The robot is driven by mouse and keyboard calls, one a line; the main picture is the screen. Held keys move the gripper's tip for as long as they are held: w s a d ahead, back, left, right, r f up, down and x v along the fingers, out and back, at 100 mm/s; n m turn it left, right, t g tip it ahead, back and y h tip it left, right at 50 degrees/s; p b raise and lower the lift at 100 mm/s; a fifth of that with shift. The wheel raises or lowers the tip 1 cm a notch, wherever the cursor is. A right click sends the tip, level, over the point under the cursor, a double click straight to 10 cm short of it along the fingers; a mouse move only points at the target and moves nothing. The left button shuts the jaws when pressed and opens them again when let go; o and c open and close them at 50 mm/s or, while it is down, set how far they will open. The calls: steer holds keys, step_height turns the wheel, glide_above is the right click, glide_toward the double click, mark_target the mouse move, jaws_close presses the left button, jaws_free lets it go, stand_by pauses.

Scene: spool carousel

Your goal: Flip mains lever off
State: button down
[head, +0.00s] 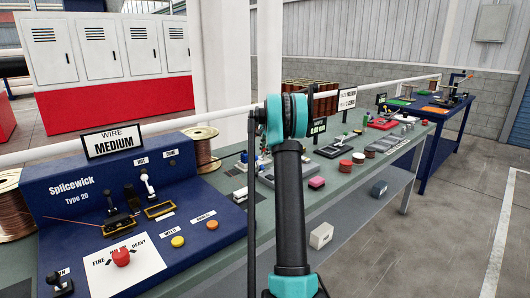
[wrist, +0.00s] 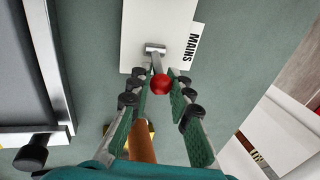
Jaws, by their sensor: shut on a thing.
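The mains lever has a grey metal stem (wrist: 156,61) and a red ball knob (wrist: 160,85). It stands on a white plate (wrist: 142,28) beside a black-lettered label reading MAINS (wrist: 191,43), in the wrist view. My gripper (wrist: 161,77) has its two green-padded fingers on either side of the red knob, shut on it. The lever leans toward my gripper in the picture. In the head view my own arm covers the middle of the bench, and I cannot make out the lever or gripper there.
The blue Splicewick console (head: 110,200) stands on the green bench (head: 232,180) at left, with levers, buttons and copper spools (head: 203,148). A brown cylinder (wrist: 143,142) lies below the fingers. A grey-framed panel (wrist: 22,75) is at left. Floor at right is clear.

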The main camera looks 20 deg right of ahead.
steer(key=h, duration=0.1)
steer(key=a+t+h, duration=0.1)
steer(key=a+h, duration=0.1)
steer(key=h, duration=0.1)
steer(key=shift+s+a+r+n, duration=0.15)
steer(key=shift+s+r+n, duration=0.15)
steer(key=shift+s+a+f+n+t+h, duration=0.15)
steer(key=shift+a+t+h, duration=0.3)
steer(key=shift+h, duration=0.4)
steer(key=shift+s+a+n+t+h, duration=0.1)
steer(key=shift+a+n+t+h, duration=0.1)
steer(key=shift+t+h, duration=0.5)
steer(key=shift+h, duration=0.25)
steer(key=c, duration=1.4)
jaws_free()
steer(key=shift+o, duration=0.2)
steer(key=v, duration=1.2)
steer(key=shift+w+a, duration=0.1)
steer(key=shift+w, duration=0.05)
